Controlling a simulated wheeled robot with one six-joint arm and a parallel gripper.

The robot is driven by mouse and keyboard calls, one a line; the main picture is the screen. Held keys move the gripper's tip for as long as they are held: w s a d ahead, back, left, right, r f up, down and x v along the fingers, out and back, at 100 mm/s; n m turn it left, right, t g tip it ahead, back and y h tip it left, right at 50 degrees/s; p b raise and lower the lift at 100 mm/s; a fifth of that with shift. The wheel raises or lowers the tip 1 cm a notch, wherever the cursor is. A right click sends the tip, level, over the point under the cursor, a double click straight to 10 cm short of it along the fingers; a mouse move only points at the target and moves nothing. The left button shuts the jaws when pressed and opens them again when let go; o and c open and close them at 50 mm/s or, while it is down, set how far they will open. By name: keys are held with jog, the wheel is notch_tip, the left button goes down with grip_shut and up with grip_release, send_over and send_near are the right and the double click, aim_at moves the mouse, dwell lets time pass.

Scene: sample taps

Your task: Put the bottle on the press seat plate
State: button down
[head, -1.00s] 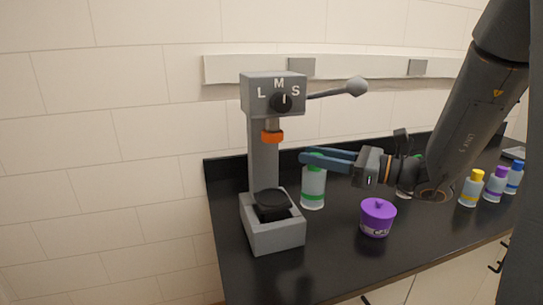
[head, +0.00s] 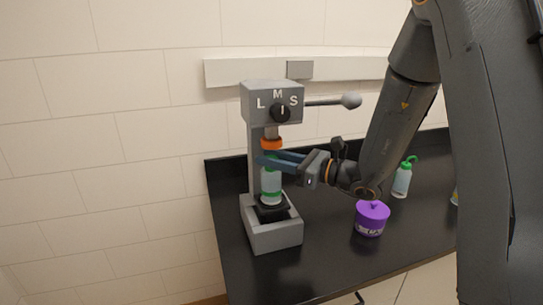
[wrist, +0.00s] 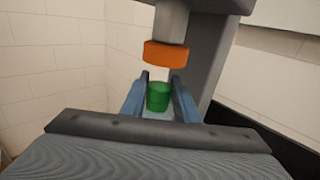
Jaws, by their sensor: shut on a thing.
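The bottle (head: 270,186) is pale and translucent with a green band near its base. Its green cap (wrist: 159,97) shows between the blue fingers in the wrist view. My gripper (head: 266,161) is shut on the bottle near its top. The bottle is upright over the black press seat plate (head: 271,213), under the orange press head (head: 271,143). The orange head also shows above the cap in the wrist view (wrist: 166,54). I cannot tell whether the bottle's base touches the plate.
The grey press (head: 270,237) has a dial marked L, M, S and a lever (head: 350,101) reaching right. A purple lidded pot (head: 371,219) stands right of the press. A bottle with a green spout (head: 403,178) stands further right. The black counter between them is clear.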

jog(key=c, duration=1.8)
grip_release()
jog(key=shift+f, duration=0.15)
jog(key=o, duration=0.4)
